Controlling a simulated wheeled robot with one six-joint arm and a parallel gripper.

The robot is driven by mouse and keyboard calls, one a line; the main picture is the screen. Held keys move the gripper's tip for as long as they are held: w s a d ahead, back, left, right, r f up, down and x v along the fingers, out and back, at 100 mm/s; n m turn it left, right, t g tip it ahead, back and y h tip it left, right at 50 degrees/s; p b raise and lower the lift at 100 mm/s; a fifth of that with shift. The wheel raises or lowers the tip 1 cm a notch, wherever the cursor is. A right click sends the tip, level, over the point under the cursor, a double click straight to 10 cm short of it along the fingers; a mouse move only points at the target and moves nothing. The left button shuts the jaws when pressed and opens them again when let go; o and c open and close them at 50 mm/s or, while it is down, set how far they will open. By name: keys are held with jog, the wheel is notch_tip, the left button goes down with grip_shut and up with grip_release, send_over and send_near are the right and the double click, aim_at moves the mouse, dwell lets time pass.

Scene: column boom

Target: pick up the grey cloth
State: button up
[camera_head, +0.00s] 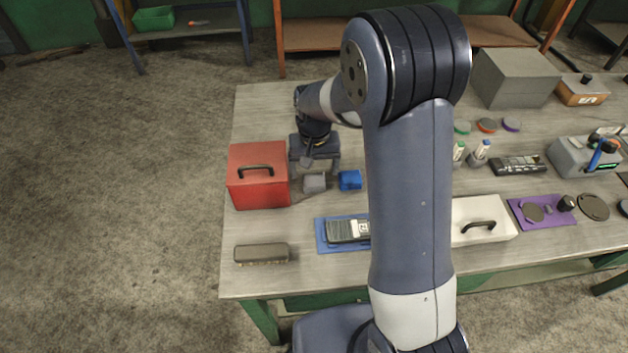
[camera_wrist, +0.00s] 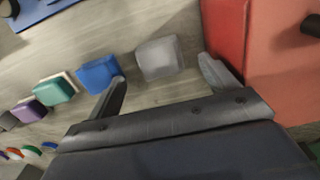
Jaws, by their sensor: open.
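The grey cloth (camera_head: 314,183) is a small folded block on the table, between the red box and a blue cloth. In the wrist view the grey cloth (camera_wrist: 159,58) lies ahead of the jaws, within the span between the two fingers. My gripper (camera_head: 315,168) is just behind it in the head view, over the table. In the wrist view my gripper (camera_wrist: 165,88) is open and empty, its left finger close to the blue cloth and its right finger close to the red box. I cannot tell the exact height of the fingers.
The red box (camera_head: 260,190) stands left of the grey cloth, and the blue cloth (camera_head: 350,180) is close on the right. Green (camera_wrist: 56,90) and purple (camera_wrist: 30,111) cloths continue the row. A device on a blue mat (camera_head: 322,246) lies in front. My arm hides the table's middle.

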aim_at(314, 179)
jog(key=shift+f+p, duration=0.35)
jog(key=shift+f, duration=1.65)
jog(key=shift+c, duration=0.2)
jog(key=c, duration=1)
